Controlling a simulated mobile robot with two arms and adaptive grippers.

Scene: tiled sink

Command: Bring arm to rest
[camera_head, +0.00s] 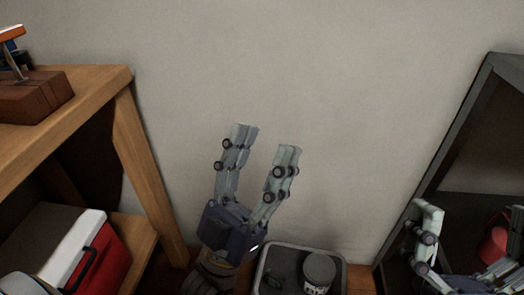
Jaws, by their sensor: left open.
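My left gripper (264,140) is in the middle of the camera_head view, in front of the plain wall. Its two grey fingers point up and stand apart, with nothing between them. My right gripper (470,212) is at the lower right, partly cut off by the frame edge. Its fingers are spread wide beside the dark shelf.
A wooden shelf (100,85) at left holds a brown block (38,95) and a red and white cooler (95,262). A grey tray (333,253) with a can (318,268) stands below. At right are a dark shelf frame (450,150) and a red object (493,245).

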